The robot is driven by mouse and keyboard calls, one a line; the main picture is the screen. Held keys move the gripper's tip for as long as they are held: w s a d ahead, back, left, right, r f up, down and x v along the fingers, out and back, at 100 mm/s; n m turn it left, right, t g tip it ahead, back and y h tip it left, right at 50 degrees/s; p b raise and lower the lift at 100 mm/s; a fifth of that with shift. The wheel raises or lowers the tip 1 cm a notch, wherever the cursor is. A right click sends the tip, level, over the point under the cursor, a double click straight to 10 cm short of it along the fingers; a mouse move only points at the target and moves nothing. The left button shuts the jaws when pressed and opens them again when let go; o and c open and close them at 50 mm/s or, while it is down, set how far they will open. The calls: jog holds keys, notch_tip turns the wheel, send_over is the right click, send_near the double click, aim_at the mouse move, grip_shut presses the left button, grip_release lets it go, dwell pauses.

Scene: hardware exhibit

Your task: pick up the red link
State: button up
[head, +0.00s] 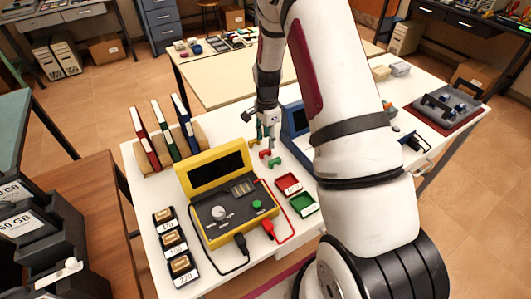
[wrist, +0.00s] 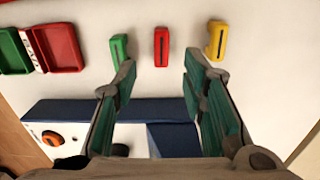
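The red link (wrist: 161,46) is a small slotted piece lying on the white table, in the upper middle of the wrist view. A green link (wrist: 118,48) lies to its left and a yellow link (wrist: 217,40) to its right, both apart from it. My gripper (wrist: 160,72) is open and empty, its teal-padded fingers spread wide. In the wrist picture the red link lies between and just beyond the fingertips, not touched. In the head view the red link (head: 265,154) is small, just below my gripper (head: 262,132), with the green link (head: 275,162) beside it.
A yellow console (head: 213,172) with a dark screen stands to the left. A red tray (head: 288,184) and a green tray (head: 303,203) lie nearer the front. A blue device (head: 295,121) stands close on the right, partly hidden by my arm. Upright binders (head: 163,130) stand further left.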

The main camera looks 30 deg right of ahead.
aim_at(265, 150)
jog(key=shift+w+a+f+p, duration=0.1)
jog(key=shift+f+p, duration=0.1)
jog(key=shift+f, duration=0.7)
jog(key=shift+s+a+f+p, duration=0.1)
jog(key=shift+f+p, duration=0.1)
jog(key=shift+f, duration=0.65)
jog(key=shift+w+a+f+p, duration=0.1)
jog(key=shift+f+p, duration=0.1)
jog(key=shift+f, duration=0.7)
grip_shut()
